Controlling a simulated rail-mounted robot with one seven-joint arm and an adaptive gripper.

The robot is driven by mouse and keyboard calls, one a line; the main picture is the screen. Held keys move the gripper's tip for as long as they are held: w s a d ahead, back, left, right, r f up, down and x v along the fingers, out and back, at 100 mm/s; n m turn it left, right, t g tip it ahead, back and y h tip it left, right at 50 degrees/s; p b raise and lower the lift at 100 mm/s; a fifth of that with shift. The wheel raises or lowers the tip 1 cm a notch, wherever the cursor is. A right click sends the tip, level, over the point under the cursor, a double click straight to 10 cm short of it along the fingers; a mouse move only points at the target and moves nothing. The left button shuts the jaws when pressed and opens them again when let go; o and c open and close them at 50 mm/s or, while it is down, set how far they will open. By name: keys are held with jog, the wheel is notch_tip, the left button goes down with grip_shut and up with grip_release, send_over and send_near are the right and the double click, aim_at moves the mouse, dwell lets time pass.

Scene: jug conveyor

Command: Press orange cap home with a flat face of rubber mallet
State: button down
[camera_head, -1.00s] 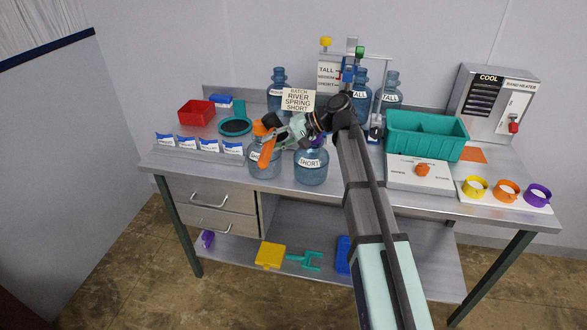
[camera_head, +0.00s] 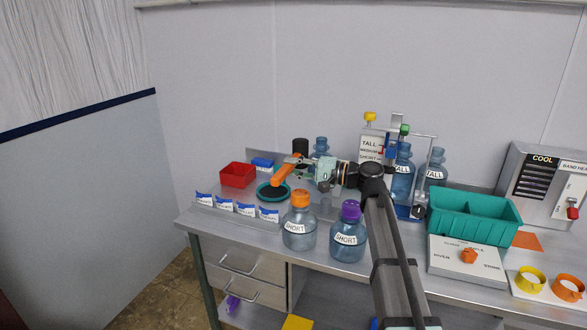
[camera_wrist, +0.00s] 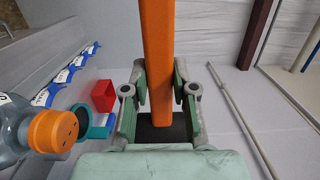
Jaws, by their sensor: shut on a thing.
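The orange cap (camera_head: 300,198) sits on the neck of the left SHORT jug (camera_head: 299,233), which stands upright near the table's front edge. My gripper (camera_head: 302,168) is shut on the rubber mallet's orange handle (camera_head: 284,173), behind and above this jug. The mallet's black head (camera_head: 300,147) shows above the gripper, apart from the cap. In the wrist view the handle (camera_wrist: 157,60) runs up between my fingers (camera_wrist: 157,100), and the orange cap (camera_wrist: 52,131) is at the left. Whether the cap is fully seated cannot be told.
A SHORT jug with a purple cap (camera_head: 350,210) stands just right of the orange-capped one. A teal tray (camera_head: 465,236) and control box (camera_head: 467,262) are right.

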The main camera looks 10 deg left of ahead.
jog(key=shift+f, duration=0.1)
notch_tip(320, 180, down, 7)
jog(key=b, duration=0.4)
jog(key=shift+b, duration=0.4)
dwell(0.7)
notch_tip(320, 180, down, 2)
jog(key=shift+f+b, duration=0.25)
jog(key=shift+b, duration=0.7)
jog(key=shift+f+b, duration=0.65)
jog(key=shift+b, duration=0.55)
dwell(2.3)
jog(key=shift+r, duration=0.15)
notch_tip(320, 180, up, 7)
jog(key=p, duration=0.3)
dwell(0.5)
